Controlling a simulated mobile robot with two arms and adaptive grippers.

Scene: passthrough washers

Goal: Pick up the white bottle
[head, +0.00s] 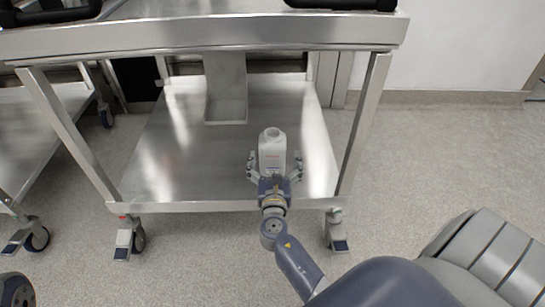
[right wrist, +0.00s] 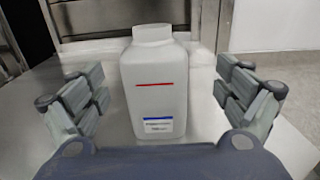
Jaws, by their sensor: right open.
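The white bottle (head: 272,150) stands upright on the lower shelf (head: 170,165) of a steel cart, near the shelf's front edge. In the right wrist view the bottle (right wrist: 155,85) has an open-looking neck, a red line and a small white and blue label. My right gripper (head: 273,165) is open, with one finger on each side of the bottle. In the right wrist view a gap shows between the bottle and each finger of the gripper (right wrist: 160,95). The bottle's lower part is hidden by the gripper in the head view. My left gripper is not in view.
A steel bracket-like part (head: 225,90) stands farther back on the lower shelf. Another cart (head: 40,125) is at left. The shelf left of the bottle is clear.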

